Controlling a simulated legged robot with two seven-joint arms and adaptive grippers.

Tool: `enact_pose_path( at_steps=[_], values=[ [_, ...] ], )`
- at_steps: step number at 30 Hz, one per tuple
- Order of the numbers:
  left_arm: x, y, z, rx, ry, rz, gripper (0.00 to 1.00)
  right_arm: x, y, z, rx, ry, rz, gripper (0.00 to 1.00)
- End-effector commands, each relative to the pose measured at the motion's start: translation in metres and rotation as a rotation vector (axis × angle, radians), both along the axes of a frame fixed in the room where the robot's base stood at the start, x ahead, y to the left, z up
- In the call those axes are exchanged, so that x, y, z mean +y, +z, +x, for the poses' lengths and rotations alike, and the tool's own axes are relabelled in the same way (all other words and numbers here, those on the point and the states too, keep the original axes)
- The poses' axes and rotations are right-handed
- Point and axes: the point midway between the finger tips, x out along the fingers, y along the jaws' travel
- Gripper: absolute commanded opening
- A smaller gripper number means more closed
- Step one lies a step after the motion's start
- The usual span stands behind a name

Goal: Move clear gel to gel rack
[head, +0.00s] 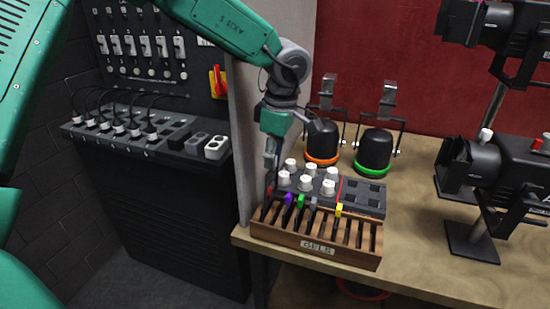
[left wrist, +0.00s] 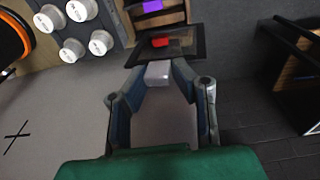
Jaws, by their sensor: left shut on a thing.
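My left gripper (head: 271,160) is above the left end of the wooden gel rack (head: 316,251), fingers pointing down. In the left wrist view it is shut on the pale tab of the clear gel (left wrist: 158,72), whose dark frame and see-through pane (left wrist: 143,50) extend beyond the fingertips. The red tab (left wrist: 166,42) shows through the pane, with the rack and a purple tab (left wrist: 152,6) beyond. In the head view the held gel is hard to make out. Whether it touches the rack cannot be told. My right gripper is not in view.
The rack holds gels with purple (head: 289,199), green (head: 300,201), grey (head: 313,202) and yellow (head: 338,210) tabs; right-hand slots look empty. Behind it is a console with white knobs (head: 306,183). Lamps with orange (head: 322,159) and green (head: 371,173) rims stand behind. A partition edge (head: 242,150) is close left.

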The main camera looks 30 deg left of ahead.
Motion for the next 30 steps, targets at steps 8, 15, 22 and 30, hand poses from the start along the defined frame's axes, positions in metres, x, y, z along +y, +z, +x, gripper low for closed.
enact_pose_path(
  at_steps=[8,15,22,30],
  values=[
    [-0.0013,-0.0008,-0.0005,0.003,0.002,0.003,0.0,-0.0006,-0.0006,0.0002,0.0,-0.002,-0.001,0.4],
    [0.0017,-0.0013,-0.0013,0.003,0.002,0.0,0.0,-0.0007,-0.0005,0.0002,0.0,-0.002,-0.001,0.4],
    [0.0027,-0.0009,0.0015,0.003,0.002,0.0,0.0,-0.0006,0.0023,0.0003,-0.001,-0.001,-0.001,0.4],
    [0.0037,-0.0004,0.0071,0.002,0.002,0.002,0.0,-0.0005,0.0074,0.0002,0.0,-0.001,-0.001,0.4]
  ],
)
